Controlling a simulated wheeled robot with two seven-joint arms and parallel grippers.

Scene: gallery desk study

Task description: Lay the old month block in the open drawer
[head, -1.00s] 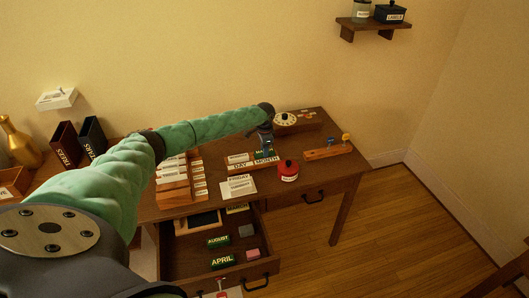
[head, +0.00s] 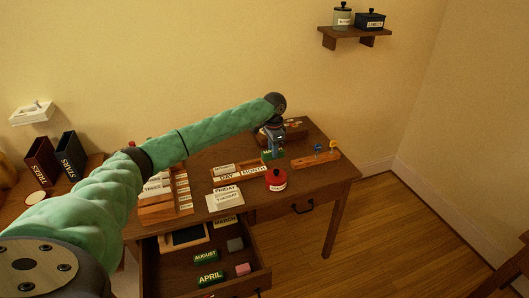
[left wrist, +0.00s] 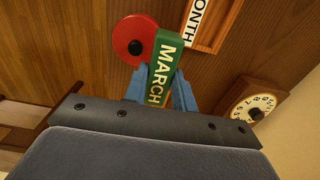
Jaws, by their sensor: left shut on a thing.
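My left gripper (head: 271,147) is shut on a green month block (head: 272,155), held above the desk behind the red pot. In the left wrist view the block (left wrist: 165,68) reads MARCH and sits between the blue fingers. The wooden calendar holder (head: 240,175), marked DAY and MONTH, stands left of the block. The open drawer (head: 180,267) juts from the desk front at lower left. In it lie green blocks reading AUGUST (head: 205,257) and APRIL (head: 209,280), a grey block (head: 235,244) and a pink block (head: 243,269). My right gripper is not in view.
The red pot (head: 276,180) stands near the desk's front edge, right of the holder. A wooden stand with pegs (head: 316,159) is at right, a dial (left wrist: 250,104) behind. A card rack (head: 165,207) stands left, behind the drawer. Bare drawer floor shows at left.

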